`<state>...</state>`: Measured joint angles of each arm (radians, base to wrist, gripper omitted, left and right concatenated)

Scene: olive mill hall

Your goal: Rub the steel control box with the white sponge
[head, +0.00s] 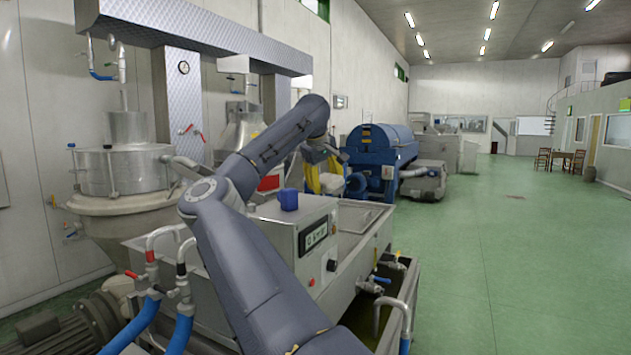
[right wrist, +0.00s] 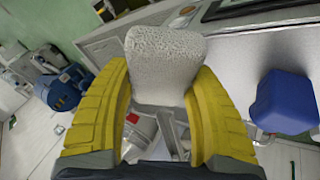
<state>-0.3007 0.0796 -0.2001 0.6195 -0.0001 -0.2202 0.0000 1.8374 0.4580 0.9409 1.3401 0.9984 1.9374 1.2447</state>
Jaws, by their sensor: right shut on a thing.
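The white sponge (right wrist: 165,62) is a pale, rough-textured block in the right wrist view. My right gripper (right wrist: 162,88) is shut on it, with a yellow finger on each side. My left gripper is out of view.
Hoses with red and blue parts stand left of my arm. The green floor (head: 500,240) on the right is open.

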